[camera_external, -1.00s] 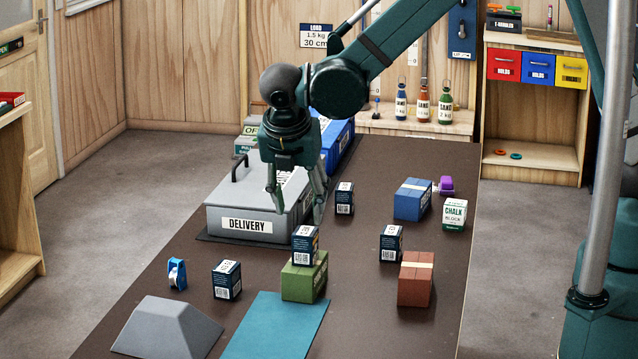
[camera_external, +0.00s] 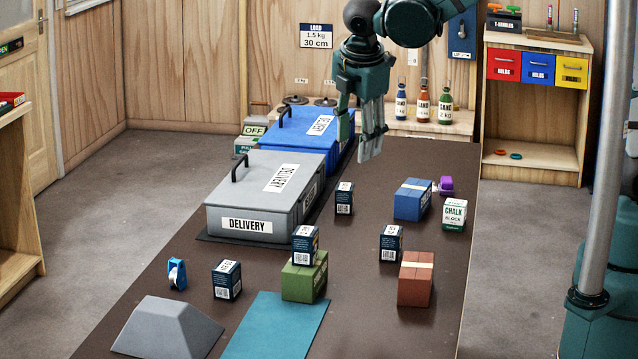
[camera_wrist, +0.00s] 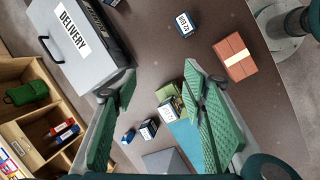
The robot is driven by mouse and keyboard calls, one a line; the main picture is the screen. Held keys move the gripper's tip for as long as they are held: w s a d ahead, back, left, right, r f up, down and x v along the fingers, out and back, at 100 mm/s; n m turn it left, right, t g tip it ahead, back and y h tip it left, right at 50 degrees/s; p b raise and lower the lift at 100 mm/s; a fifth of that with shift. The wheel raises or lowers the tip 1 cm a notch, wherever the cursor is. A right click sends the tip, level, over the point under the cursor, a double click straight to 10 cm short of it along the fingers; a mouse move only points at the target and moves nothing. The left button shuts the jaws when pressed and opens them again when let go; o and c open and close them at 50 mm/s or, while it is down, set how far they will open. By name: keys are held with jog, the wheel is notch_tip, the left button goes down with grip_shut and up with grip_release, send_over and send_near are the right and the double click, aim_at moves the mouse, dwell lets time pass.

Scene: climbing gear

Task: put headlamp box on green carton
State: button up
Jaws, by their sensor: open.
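A small navy headlamp box (camera_external: 305,245) stands upright on top of the green carton (camera_external: 304,282). In the wrist view this box (camera_wrist: 167,112) rests over the green carton (camera_wrist: 168,91), partly beside my right finger. Similar navy boxes stand on the dark table: one left of the carton (camera_external: 227,280), one to its right (camera_external: 390,243), one farther back (camera_external: 344,198). Their small labels are hard to read. My gripper (camera_external: 360,150) hangs high over the far part of the table, open and empty. In the wrist view its fingers (camera_wrist: 160,85) are spread wide.
A grey delivery case (camera_external: 225,212) and a blue case (camera_external: 290,150) stand left, with upright handles. A brown-red carton (camera_external: 416,280), blue carton (camera_external: 411,200) and chalk box (camera_external: 454,214) stand right. A grey wedge block (camera_external: 165,330) and teal mat (camera_external: 275,330) lie in front.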

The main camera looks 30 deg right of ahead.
jog(key=s+d+r+m+t, duration=0.1)
jog(key=s+d+m, duration=0.3)
jog(key=d, duration=0.7)
jog(key=s+d+r+m+t+y, duration=0.1)
jog(key=s+d+r+m, duration=0.3)
jog(key=d+m, duration=0.5)
jog(key=s+d+r+m+t, duration=0.2)
jog(key=s+d+m, duration=0.3)
jog(key=d, duration=0.9)
jog(key=shift+d+r+m+y, duration=0.3)
jog(key=shift+d+r+m, duration=0.1)
jog(key=shift+m, duration=0.6)
